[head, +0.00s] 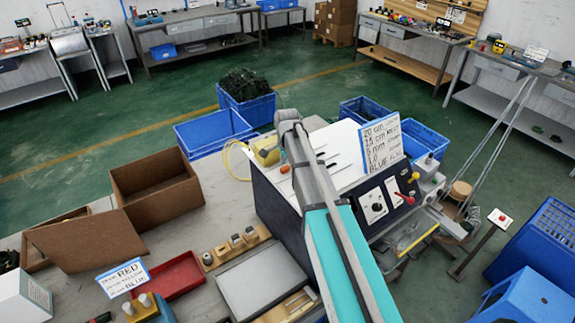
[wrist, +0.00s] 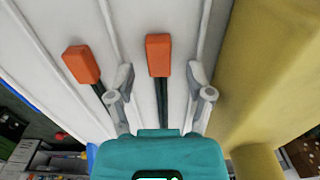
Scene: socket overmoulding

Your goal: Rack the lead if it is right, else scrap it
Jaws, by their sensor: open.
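In the wrist view a lead with an orange end block (wrist: 158,55) and a dark cable lies on a white ridged surface (wrist: 40,30). My gripper (wrist: 159,82) is open, with one finger on each side of this lead and a gap on both sides. A second lead with an orange end block (wrist: 81,64) lies to the left, outside the fingers. In the head view the white top (head: 345,150) of a dark machine carries several thin dark strips. My arm covers part of it, and my fingertips are hard to make out there. I cannot tell which container is rack or scrap.
A yellow body (wrist: 260,60) stands close on the right in the wrist view. A control panel (head: 376,206) and a handwritten sign (head: 381,143) are right of my arm. A red tray (head: 168,278), a brown box (head: 155,190) and blue bins (head: 213,131) stand left.

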